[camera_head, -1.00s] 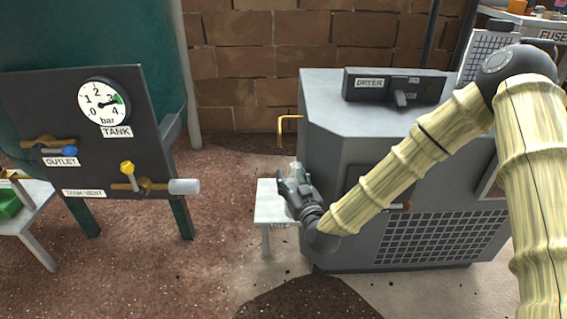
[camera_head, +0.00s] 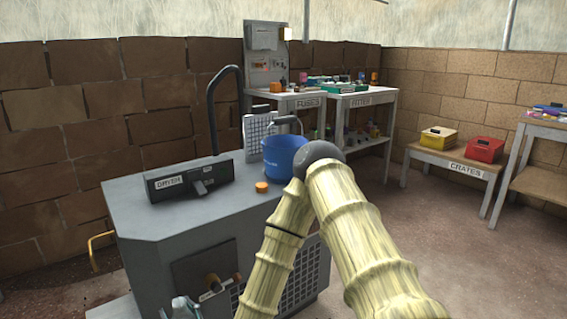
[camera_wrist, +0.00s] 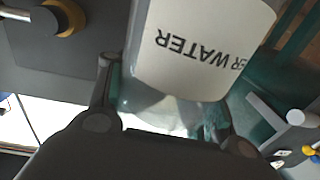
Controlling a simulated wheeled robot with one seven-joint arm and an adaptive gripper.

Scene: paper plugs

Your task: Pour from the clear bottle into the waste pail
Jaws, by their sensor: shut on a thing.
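My gripper (camera_wrist: 166,104) is shut on the clear bottle (camera_wrist: 200,50) in the wrist view, with a finger on either side of it. The bottle has a white label, upside down in that view, on which "WATER" reads. In the head view my gripper and the bottle are at the bottom edge, left of centre, mostly cut off. A blue pail (camera_head: 284,158) with a raised handle stands upright on top of the grey dryer cabinet (camera_head: 130,200). It is well above and to the right of my gripper. Its lettering is too small to read and its inside is hidden.
An orange cap-like piece (camera_head: 261,187) lies on the cabinet top beside the pail. The DRYER control box (camera_head: 189,180) and a dark bent pipe (camera_head: 212,110) stand left of it. A fuse bench (camera_head: 285,105) is behind; a crates table (camera_head: 450,165) stands right.

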